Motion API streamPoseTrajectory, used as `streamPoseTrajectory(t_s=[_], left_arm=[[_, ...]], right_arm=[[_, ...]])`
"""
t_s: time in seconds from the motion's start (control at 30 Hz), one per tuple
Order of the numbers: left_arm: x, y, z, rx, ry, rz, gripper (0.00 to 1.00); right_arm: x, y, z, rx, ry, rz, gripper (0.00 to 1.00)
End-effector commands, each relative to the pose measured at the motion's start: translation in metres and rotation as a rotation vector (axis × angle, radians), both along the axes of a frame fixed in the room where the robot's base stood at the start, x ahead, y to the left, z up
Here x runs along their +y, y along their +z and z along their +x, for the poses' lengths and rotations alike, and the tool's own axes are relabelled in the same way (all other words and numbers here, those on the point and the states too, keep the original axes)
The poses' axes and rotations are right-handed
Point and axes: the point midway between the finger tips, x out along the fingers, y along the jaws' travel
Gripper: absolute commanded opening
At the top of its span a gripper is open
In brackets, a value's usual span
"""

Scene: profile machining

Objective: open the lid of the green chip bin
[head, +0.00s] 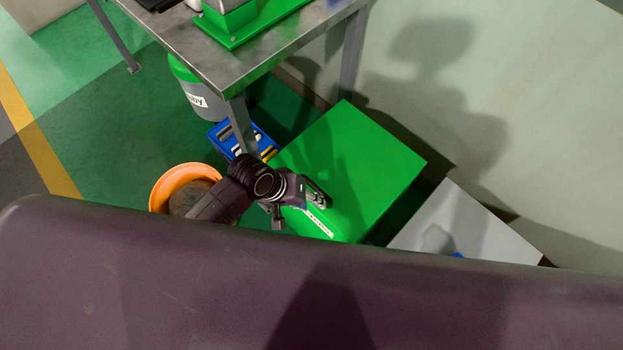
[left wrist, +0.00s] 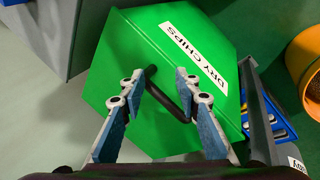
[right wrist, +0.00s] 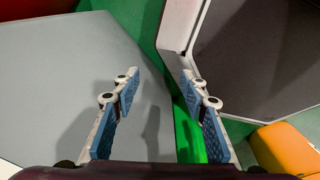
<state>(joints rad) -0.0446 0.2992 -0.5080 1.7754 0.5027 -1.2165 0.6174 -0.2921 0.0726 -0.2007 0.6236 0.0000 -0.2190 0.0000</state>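The green chip bin (head: 350,165) stands by the wall at the centre of the head view, its flat green top looking closed. The left wrist view shows the bin (left wrist: 130,60) with a white "DRY CHIPS" label (left wrist: 195,58) and a black bar handle (left wrist: 168,102). My left gripper (head: 318,197) is at the bin's near left side. In the left wrist view my left gripper (left wrist: 160,84) is open, its fingers on either side of the handle; contact cannot be told. My right gripper (right wrist: 160,85) is open and empty above a grey surface (right wrist: 60,75).
A metal table (head: 270,45) stands behind and left of the bin, its leg close to my left arm. An orange bucket (head: 163,183), a blue crate (head: 222,140) and a grey-green container (head: 200,97) are nearby. A grey box (head: 465,230) stands right of the bin.

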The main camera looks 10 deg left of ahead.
Motion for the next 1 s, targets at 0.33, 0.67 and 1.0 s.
streamPoseTrajectory(t_s=[0.33, 0.67, 1.0], left_arm=[[-0.034, 0.060, -0.001, 0.211, 0.069, -0.086, 0.30], [0.010, 0.048, 0.049, 0.477, 0.446, -0.059, 0.30], [0.034, 0.040, 0.076, 0.576, 0.667, -0.054, 0.30]], right_arm=[[-0.012, 0.003, -0.021, 0.030, 0.004, -0.015, 0.40], [-0.012, 0.004, -0.009, 0.013, 0.004, -0.015, 0.40], [-0.003, 0.004, -0.006, 0.009, 0.000, -0.003, 0.40]])
